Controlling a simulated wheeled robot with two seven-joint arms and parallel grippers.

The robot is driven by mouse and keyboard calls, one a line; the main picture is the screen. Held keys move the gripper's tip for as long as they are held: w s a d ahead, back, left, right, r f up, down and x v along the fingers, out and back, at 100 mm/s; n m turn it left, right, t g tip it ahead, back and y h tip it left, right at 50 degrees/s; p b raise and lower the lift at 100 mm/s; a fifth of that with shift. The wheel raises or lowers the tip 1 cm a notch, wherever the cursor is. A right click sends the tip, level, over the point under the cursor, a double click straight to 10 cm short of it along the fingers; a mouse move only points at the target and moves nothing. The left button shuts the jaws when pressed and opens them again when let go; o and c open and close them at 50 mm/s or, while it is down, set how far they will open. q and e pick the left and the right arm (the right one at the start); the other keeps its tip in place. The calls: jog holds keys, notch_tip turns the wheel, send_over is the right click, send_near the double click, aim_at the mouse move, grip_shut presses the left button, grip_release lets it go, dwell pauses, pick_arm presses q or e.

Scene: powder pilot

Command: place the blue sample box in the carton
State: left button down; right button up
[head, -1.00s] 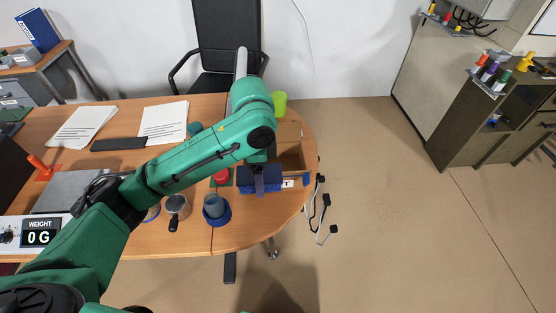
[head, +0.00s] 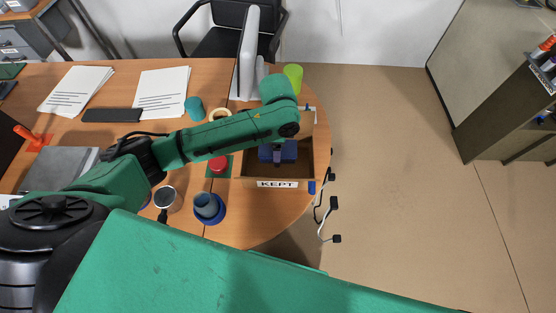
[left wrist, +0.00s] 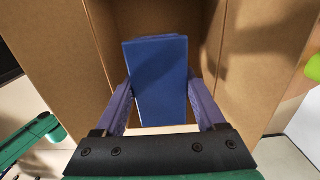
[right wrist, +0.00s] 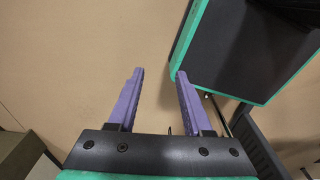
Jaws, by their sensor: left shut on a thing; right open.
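The blue sample box (head: 270,155) is held by my left gripper (head: 284,153) over the open carton with the "KEPT" label. The carton (head: 262,184) stands at the right end of the desk. In the left wrist view the blue box (left wrist: 158,80) sits between the two purple fingers of the left gripper (left wrist: 160,100), with the brown carton walls (left wrist: 255,60) around it. How far the box is from the carton floor is hard to tell. My right gripper (right wrist: 159,80) shows only in the right wrist view, open and empty above the floor.
A red button (head: 218,163) and a blue cup (head: 207,207) stand left of the carton. A lime cup (head: 293,76) and a white upright panel (head: 247,55) are behind it. Papers (head: 160,92) lie further left.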

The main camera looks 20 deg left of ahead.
pick_arm(q)
notch_tip(320, 180, down, 7)
jog(key=shift+w+r, duration=0.15)
jog(key=shift+f, duration=0.3)
jog(key=shift+w+f, duration=0.1)
jog(key=shift+f, duration=0.05)
pick_arm(e)
jog(key=shift+w+a, duration=0.2)
jog(key=shift+w, duration=0.85)
pick_arm(q)
grip_release()
notch_tip(320, 180, up, 12)
jog(key=shift+r, duration=0.15)
pick_arm(e)
jog(key=shift+d, duration=0.1)
jog(key=shift+r, duration=0.1)
